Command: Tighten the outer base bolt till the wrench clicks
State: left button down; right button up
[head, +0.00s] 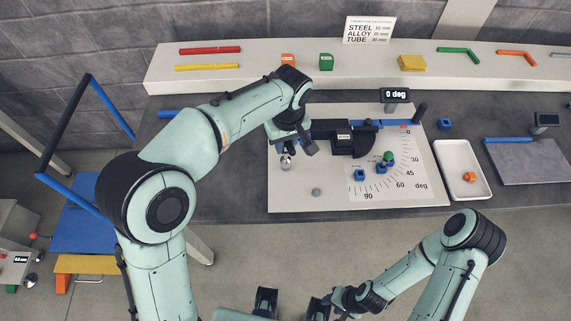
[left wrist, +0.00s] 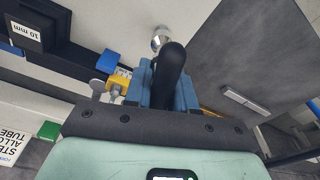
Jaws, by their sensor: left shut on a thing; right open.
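My left gripper (head: 297,143) is over the left part of the white angle plate (head: 290,200), beside the black bending fixture (head: 325,128). In the left wrist view it is shut on a dark round-ended handle (left wrist: 172,62), which hides much of the jaws; I cannot tell if this is the wrench. A shiny ball (head: 286,162) sits just below the gripper; it also shows past the handle (left wrist: 160,38). A small grey round piece (head: 316,192) is on the plate. I cannot make out which piece is the outer base bolt. My right gripper (head: 335,304) is open and low, in front of the bench.
A display (head: 395,95) reads 0 deg. A white tray (head: 456,190) holds an orange piece (head: 469,177). The back shelf (head: 220,80) carries coloured tubes and blocks.

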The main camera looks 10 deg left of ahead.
pick_arm(q)
jog(key=shift+f+b, duration=0.65)
jog(key=shift+f, duration=0.45)
pick_arm(e)
jog(key=shift+s+f, duration=0.3)
jog(key=shift+f, duration=0.45)
pick_arm(q)
jog(key=m+p, duration=0.1)
jog(key=m, duration=0.4)
jog(key=shift+h, duration=0.3)
jog(key=m+p, duration=0.2)
jog(key=m, duration=0.3)
jog(key=shift+m+h, duration=0.3)
jog(key=shift+h, duration=0.1)
jog(key=shift+d+m+p, duration=0.1)
jog(key=shift+m+p, duration=0.95)
jog(key=shift+m, duration=1.55)
jog(key=shift+m+g+h+p, duration=0.3)
jog(key=shift+m+p, duration=0.55)
jog(key=shift+m, duration=1.25)
pick_arm(e)
jog(key=w+r, duration=0.5)
jog(key=r, duration=0.3)
jog(key=shift+r+t, duration=0.15)
jog(key=shift+t, duration=0.15)
pick_arm(q)
jog(key=shift+n, duration=1.1)
pick_arm(e)
jog(key=shift+s+f, duration=0.3)
jog(key=shift+f, duration=0.05)
